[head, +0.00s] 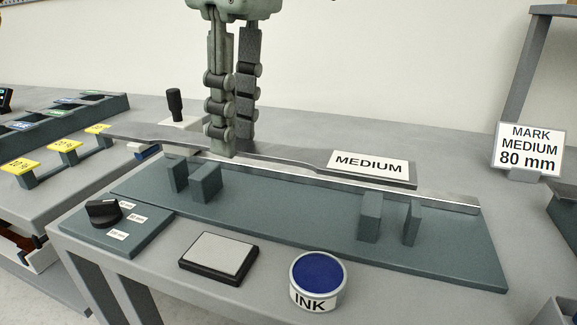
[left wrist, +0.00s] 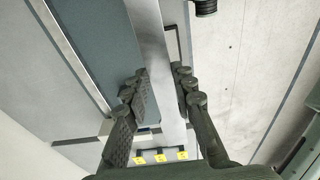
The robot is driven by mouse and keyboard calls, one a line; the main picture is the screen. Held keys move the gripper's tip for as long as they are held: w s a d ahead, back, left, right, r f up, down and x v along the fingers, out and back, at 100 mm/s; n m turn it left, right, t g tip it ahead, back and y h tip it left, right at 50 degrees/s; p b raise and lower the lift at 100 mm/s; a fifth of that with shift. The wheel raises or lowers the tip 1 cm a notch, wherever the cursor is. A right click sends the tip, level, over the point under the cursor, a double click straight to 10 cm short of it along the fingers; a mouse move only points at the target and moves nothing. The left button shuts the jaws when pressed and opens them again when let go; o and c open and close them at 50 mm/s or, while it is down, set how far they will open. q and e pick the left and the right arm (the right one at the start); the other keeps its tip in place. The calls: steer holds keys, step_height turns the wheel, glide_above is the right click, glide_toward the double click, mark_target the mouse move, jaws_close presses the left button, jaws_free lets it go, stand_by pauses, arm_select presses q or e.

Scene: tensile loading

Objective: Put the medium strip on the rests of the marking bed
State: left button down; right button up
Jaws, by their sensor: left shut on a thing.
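My left gripper (head: 232,145) points down and is shut on the medium strip (head: 290,157), a long grey metal bar with wide ends and a white MEDIUM label near its right end. In the left wrist view the strip (left wrist: 148,30) runs between the fingers (left wrist: 166,88). The marking bed (head: 290,222) is a teal plate with upright rests, a pair at left (head: 205,183) and a pair at right (head: 370,217). The strip is held roughly level, behind the rests in the picture and apart from them. The right gripper is not in view.
A metal rail (head: 440,200) runs along the bed's back edge. In front are a dial box (head: 105,215), a pad (head: 218,257) and an ink tin (head: 318,280). Yellow-tagged stands (head: 63,147) are at left. A sign (head: 528,147) reads MARK MEDIUM 80 mm.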

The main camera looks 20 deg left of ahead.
arm_select(q)
steer(key=w+f, duration=0.3)
steer(key=w+d+f, duration=0.1)
steer(key=w+f, duration=0.2)
steer(key=w, duration=0.1)
steer(key=w+f+b, duration=0.1)
steer(key=w+f, duration=0.2)
steer(key=shift+w+d+f, duration=0.25)
steer(key=shift+f, duration=0.6)
steer(key=c, duration=1.5)
jaws_free()
steer(key=shift+c, duration=0.2)
steer(key=shift+o, duration=1.4)
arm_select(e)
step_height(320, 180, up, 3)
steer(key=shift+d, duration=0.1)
